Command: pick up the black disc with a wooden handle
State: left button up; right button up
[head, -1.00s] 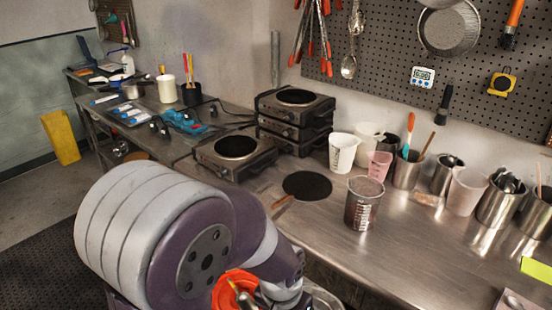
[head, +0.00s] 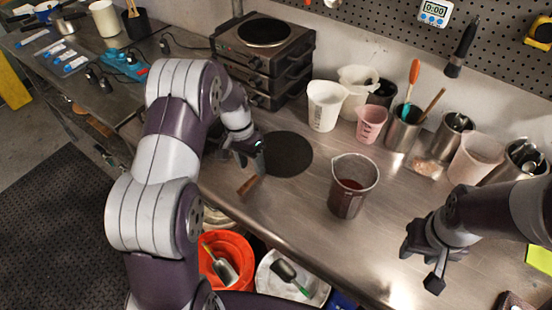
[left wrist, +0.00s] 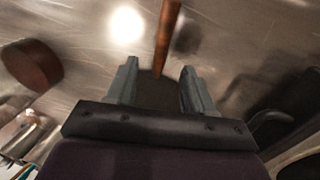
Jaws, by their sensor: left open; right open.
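The black disc (head: 287,154) lies flat on the steel bench in the head view, its wooden handle (head: 248,186) pointing towards the front edge. My left gripper (head: 246,158) is at the disc's left edge, partly hidden by its own wrist. In the left wrist view, my left gripper (left wrist: 159,67) is open. The wooden handle (left wrist: 167,38) shows beyond the fingertips, and the dark disc (left wrist: 156,92) shows between the fingers. I see no grip on it; the exact height gap cannot be told. My right gripper (head: 424,264) is open and empty over the bench at right.
Stacked hot plates (head: 262,60) stand behind, with white jugs (head: 325,105) and a pink cup (head: 370,124). An orange bucket (head: 224,262) is below the front edge. Bench between jug and right gripper is clear.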

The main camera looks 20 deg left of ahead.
aim_at(254, 175)
pick_arm(q)
jog(key=f, duration=0.2)
jog(key=f+p, duration=0.1)
jog(key=f, duration=0.1)
jog(key=shift+s+d+f, duration=0.1)
jog(key=shift+s+d, duration=0.1)
jog(key=shift+d, duration=0.2)
jog(key=shift+w, duration=0.1)
grip_shut()
